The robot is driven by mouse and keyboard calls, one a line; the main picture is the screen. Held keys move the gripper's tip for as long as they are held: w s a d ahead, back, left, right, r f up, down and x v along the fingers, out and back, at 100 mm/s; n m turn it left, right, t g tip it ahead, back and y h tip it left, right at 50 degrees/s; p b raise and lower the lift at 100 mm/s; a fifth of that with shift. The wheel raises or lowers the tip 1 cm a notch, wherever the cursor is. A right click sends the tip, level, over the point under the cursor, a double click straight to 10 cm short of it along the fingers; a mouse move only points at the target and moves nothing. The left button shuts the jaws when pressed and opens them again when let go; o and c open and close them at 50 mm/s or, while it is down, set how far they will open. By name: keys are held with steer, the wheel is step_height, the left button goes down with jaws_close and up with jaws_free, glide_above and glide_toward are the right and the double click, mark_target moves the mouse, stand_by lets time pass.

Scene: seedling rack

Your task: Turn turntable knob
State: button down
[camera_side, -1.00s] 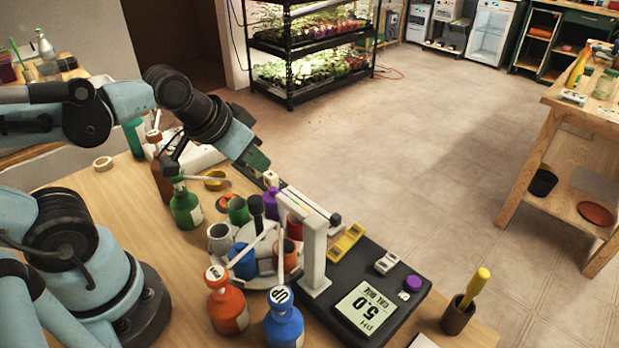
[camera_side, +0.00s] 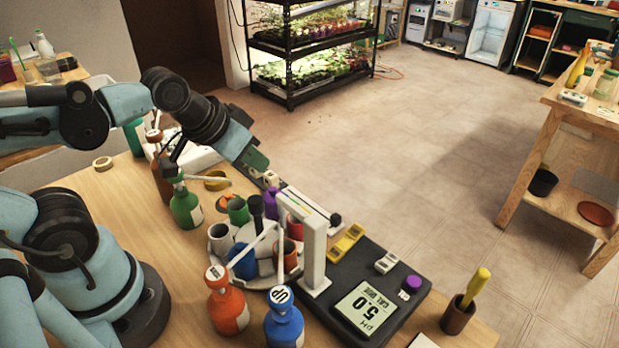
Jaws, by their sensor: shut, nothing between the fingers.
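The turntable (camera_side: 258,281) is a pale round plate on the wooden bench, carrying several coloured cups. A dark knob-like top (camera_side: 256,203) stands up at its far side; I cannot tell for sure that it is the turntable's knob. My gripper (camera_side: 262,170) is above and behind the turntable in the side view, pointing down to the right. It is shut and holds nothing. Its fingertips are small and partly lost against the pale items behind, so I cannot tell whether they touch anything. A white upright post partly hides the turntable's right side.
An orange bottle (camera_side: 228,308) and a blue bottle (camera_side: 284,325) stand close in front of the turntable. A green bottle (camera_side: 186,206) stands to its left. A dark pH meter (camera_side: 398,296) lies to the right, with a brown cup (camera_side: 457,317) beyond it.

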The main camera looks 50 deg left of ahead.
steer(key=c, duration=1.7)
jaws_free()
steer(key=o, duration=0.3)
steer(key=shift+d+r+m, duration=0.1)
steer(key=shift+r+m, duration=0.05)
steer(key=shift+m, duration=0.15)
steer(key=o, duration=0.6)
steer(key=r+m+g, duration=0.1)
steer(key=m, duration=0.1)
steer(key=d+r+m+g, duration=0.1)
steer(key=m, duration=0.1)
steer(key=r+m+g, duration=0.1)
steer(key=shift+s+d+m, duration=0.35)
steer(key=shift+d+m, duration=0.05)
steer(key=shift+c, duration=0.2)
step_height(320, 180, up, 5)
steer(key=m+g, duration=0.4)
steer(key=m, duration=0.5)
glide_above(255, 200)
steer(key=shift+f, duration=6)
steer(key=shift+n, duration=0.3)
jaws_close()
